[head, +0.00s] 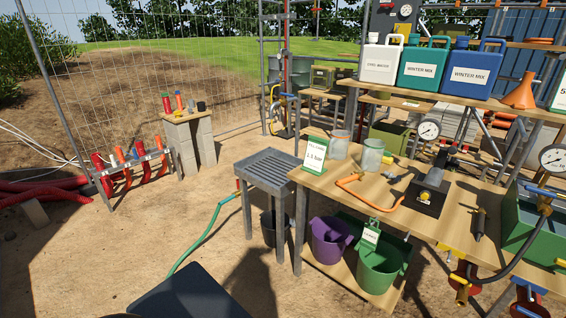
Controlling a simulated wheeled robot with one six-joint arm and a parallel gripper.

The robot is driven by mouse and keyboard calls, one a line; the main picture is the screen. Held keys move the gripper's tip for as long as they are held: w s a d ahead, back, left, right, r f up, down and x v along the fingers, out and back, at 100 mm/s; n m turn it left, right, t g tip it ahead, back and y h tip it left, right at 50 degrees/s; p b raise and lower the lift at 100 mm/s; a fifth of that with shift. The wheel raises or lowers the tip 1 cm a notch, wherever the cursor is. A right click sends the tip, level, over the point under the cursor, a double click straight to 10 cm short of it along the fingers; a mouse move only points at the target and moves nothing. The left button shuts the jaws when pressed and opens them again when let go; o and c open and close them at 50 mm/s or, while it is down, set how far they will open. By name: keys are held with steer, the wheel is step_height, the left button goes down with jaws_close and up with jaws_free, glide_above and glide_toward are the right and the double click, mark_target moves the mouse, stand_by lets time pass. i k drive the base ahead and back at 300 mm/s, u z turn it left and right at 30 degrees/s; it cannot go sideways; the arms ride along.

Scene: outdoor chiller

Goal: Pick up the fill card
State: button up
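My gripper is not in view.
A slatted grey metal stand (268,170) adjoins the bench's left. Purple (331,240) and green (378,267) buckets sit below. Open dirt lies left, crossed by a green hose (204,236).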

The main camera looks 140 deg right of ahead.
mark_target(317, 149)
steer(key=z, duration=4.75)
steer(key=i, duration=1.1)
steer(key=u, duration=0.45)
steer(key=i, duration=1.85)
steer(key=z, duration=0.5)
